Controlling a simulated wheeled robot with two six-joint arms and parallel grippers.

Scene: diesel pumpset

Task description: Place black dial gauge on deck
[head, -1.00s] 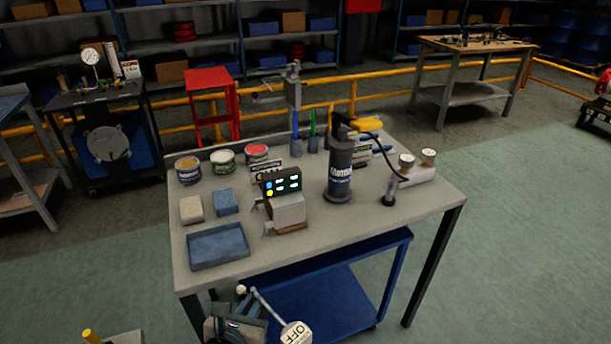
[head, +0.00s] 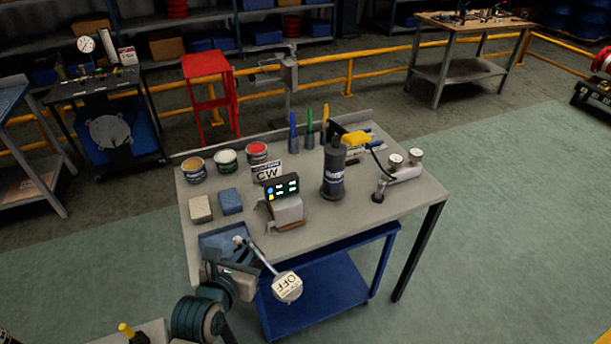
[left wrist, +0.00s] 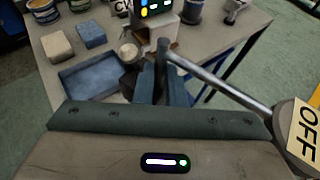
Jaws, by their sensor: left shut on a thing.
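My left gripper (head: 243,254) is shut on a metal rod (head: 262,256) with a pale knob at one end and a white OFF disc (head: 287,287) at the other. In the left wrist view the closed fingers (left wrist: 163,85) are at the rod (left wrist: 215,82), near its upper end, and the disc (left wrist: 306,132) hangs at right. It is held in front of the grey bench (head: 400,205). Two small white-faced gauges (head: 396,160) stand on a grey block at the bench's right. I cannot identify a black dial gauge or which surface is the deck. My right gripper is not in view.
The bench holds a blue tray (head: 216,240) beside the gripper, two blocks, several cans (head: 226,160), a display box (head: 282,188) and a black cylinder (head: 333,178). A blue cart shelf (head: 320,290) sits below. Bare bench top shows at its front right.

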